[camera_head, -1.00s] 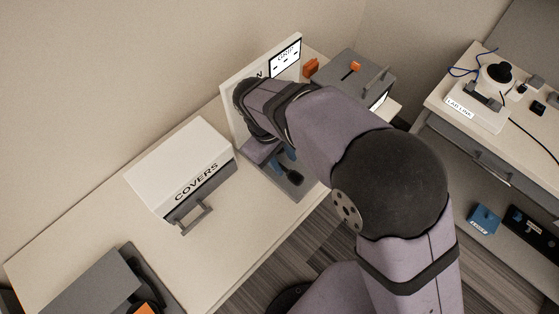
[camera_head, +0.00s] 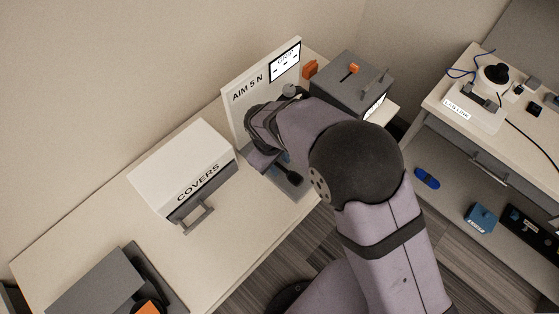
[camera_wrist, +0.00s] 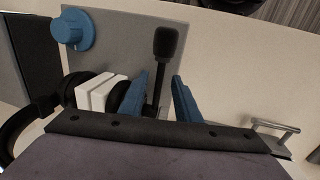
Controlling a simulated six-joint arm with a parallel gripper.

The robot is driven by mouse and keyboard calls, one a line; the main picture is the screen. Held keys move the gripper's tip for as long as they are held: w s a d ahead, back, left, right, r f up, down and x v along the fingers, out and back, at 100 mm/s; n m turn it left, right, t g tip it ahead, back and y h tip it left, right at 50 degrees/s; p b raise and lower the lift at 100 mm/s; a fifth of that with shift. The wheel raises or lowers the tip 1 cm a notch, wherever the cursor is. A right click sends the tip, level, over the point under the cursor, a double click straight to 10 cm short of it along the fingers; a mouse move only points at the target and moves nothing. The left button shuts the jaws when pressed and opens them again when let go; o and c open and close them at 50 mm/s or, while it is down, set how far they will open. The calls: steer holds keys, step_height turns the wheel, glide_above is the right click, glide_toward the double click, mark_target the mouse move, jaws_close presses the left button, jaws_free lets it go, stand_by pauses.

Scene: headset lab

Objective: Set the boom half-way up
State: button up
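The boom (camera_wrist: 166,48) is a thin black stem with a dark foam tip. In the wrist view its stem rises between the two blue fingers of my gripper (camera_wrist: 160,98), with a gap on each side. The fingers are open. A headset with black cushions and a white block (camera_wrist: 101,93) lies left of the fingers, partly hidden behind my wrist. In the head view the boom's dark tip (camera_head: 290,175) shows over a grey plate (camera_head: 300,189). My arm hides most of the headset and gripper there.
A blue knob (camera_wrist: 73,29) sits on the grey plate. A white board reading "AIM 5 N" (camera_head: 247,90) stands behind. A COVERS box (camera_head: 183,172) with a handle is at left, a grey box (camera_head: 352,82) at right. Bare table lies in front of the COVERS box.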

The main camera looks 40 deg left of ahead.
steer(key=shift+w+f, duration=0.1)
steer(key=shift+f, duration=0.35)
jaws_close()
steer(key=shift+r, duration=0.1)
steer(key=shift+a+r+h+p, duration=0.4)
steer(key=shift+h+p, duration=0.2)
steer(key=shift+h, duration=0.2)
steer(key=shift+a+r+h+b, duration=0.45)
steer(key=shift+r+h, duration=0.35)
steer(key=shift+h, duration=0.5)
steer(key=shift+r, duration=0.1)
jaws_free()
